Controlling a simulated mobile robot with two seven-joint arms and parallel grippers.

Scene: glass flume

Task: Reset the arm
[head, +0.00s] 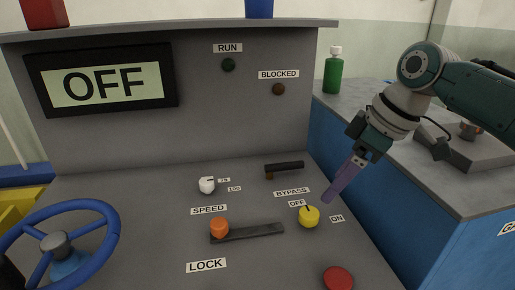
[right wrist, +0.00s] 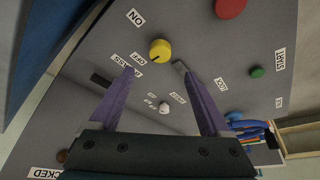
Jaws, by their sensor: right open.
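My right gripper (head: 332,196) hangs above the right side of the grey sloped control panel (head: 150,215), with purple fingers pointing down. In the right wrist view its two fingers (right wrist: 155,70) are spread apart with nothing between their tips. The yellow bypass knob (head: 309,216) lies below and left of the fingertips in the head view; it also shows just beyond them in the right wrist view (right wrist: 160,50). Its dark pointer mark is turned towards the OFF label. My left gripper is not in view.
An orange lock knob (head: 219,228) sits at the left end of its dark slot. A white speed knob (head: 207,185), black handle (head: 288,166), red button (head: 338,279) and blue handwheel (head: 75,240) are nearby. The display (head: 103,83) reads OFF. A green bottle (head: 333,72) stands behind.

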